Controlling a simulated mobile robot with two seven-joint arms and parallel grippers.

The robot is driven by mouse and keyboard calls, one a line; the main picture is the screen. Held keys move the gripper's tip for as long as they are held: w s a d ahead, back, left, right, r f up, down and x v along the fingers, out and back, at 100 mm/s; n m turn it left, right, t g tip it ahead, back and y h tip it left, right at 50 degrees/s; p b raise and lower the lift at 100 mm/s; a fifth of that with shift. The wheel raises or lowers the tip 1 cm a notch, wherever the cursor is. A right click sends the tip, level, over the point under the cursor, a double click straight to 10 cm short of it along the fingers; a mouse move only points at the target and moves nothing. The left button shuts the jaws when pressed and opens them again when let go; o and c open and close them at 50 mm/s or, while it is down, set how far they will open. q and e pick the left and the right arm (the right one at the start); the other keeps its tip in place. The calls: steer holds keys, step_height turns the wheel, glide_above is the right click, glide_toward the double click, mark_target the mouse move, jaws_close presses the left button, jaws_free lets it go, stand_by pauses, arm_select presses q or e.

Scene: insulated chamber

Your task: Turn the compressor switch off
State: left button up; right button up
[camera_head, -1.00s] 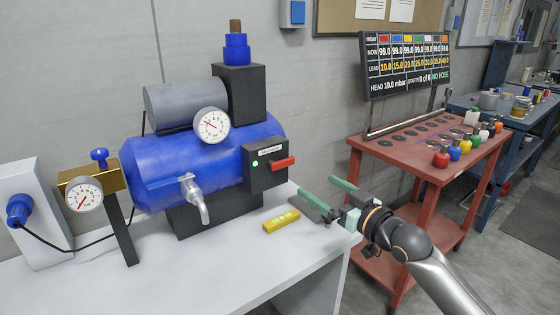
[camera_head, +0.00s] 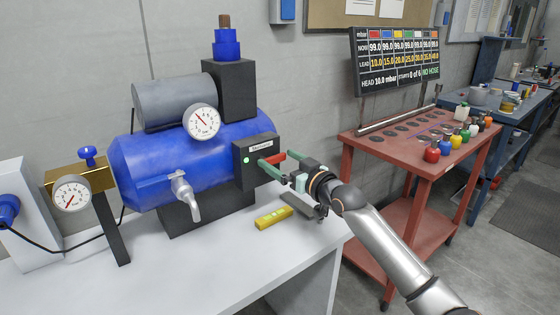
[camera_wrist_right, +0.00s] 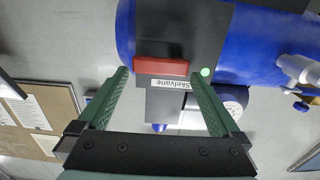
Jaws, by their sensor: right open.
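The compressor is a blue tank (camera_head: 165,165) on the white bench, with a grey motor cylinder above it. Its black switch box (camera_head: 243,168) has a lit green lamp and a white label. The red switch handle (camera_head: 274,157) sticks out sideways from the box. My right gripper (camera_head: 276,159) is open, its green fingers reaching to either side of the red handle. In the right wrist view the red handle (camera_wrist_right: 160,67) lies between the two fingertips, with the green lamp (camera_wrist_right: 205,72) beside it. Whether a finger touches the handle I cannot tell. My left gripper is out of view.
A red cart (camera_head: 405,158) with coloured weights and a display board (camera_head: 398,62) stands to the right. A tap (camera_head: 185,195) projects from the tank's front.

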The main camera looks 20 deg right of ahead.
steer(key=shift+w+a, duration=0.1)
steer(key=shift+w, duration=0.2)
steer(key=c, duration=1.1)
